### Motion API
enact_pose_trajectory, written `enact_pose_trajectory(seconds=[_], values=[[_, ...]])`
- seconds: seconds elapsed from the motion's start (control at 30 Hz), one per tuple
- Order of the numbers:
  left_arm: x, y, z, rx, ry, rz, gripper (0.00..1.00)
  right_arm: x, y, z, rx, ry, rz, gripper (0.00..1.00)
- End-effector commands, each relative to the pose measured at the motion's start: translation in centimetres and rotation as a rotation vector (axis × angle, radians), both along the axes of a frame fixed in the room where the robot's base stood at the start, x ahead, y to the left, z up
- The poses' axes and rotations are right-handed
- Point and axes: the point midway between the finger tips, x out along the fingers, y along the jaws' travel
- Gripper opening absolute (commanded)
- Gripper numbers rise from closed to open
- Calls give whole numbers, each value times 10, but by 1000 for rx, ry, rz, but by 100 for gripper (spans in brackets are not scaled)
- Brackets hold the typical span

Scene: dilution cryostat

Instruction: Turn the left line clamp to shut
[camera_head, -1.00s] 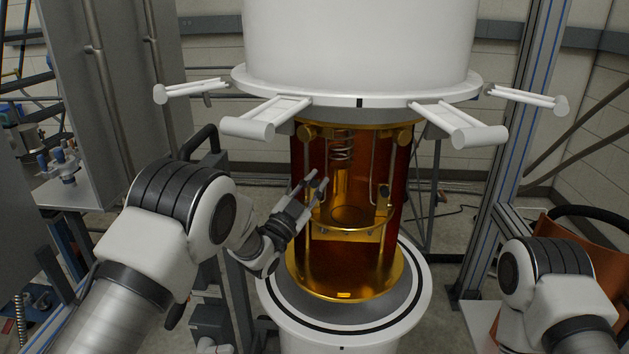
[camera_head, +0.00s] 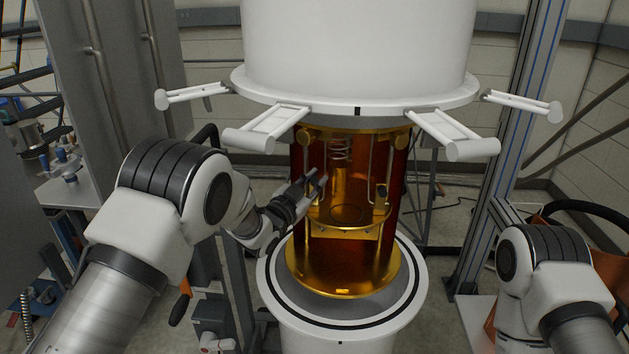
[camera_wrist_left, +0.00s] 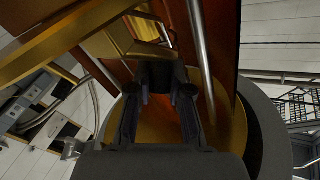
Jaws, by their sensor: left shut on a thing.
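My left gripper (camera_head: 318,180) is at the left front of the gold cryostat stage, at the left vertical line. It also shows in the left wrist view (camera_wrist_left: 163,92), with its dark fingers closed in around something between the tips. The left line clamp is there but mostly hidden by the fingers, so its handle angle cannot be read. A similar small dark clamp (camera_head: 381,191) sits on the right line, apart from the gripper. My right arm is at the lower right; its gripper is out of view.
The white cryostat can (camera_head: 358,50) with several outward white brackets (camera_head: 270,128) hangs above. The gold lower plate (camera_head: 343,270) and white round base (camera_head: 340,325) are below. A metal post (camera_head: 510,150) stands at right, a grey cabinet (camera_head: 110,90) at left.

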Motion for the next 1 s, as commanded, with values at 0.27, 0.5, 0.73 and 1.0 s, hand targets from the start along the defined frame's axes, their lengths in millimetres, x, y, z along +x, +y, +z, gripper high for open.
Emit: enact_pose_trajectory(seconds=[0.27, 0.5, 0.73, 1.0], values=[[0, 0, -1, 1, 2, 0, 45, 0, 0, 0, 0, 0, 0, 40], [-7, 4, -2, 2, 2, 0, 45, 0, 0, 0, 0, 0, 0, 40], [-51, 28, -7, 1, 5, 2, 45, 0, 0, 0, 0, 0, 0, 40], [-100, 53, -13, 2, 4, 1, 45, 0, 0, 0, 0, 0, 0, 40]])
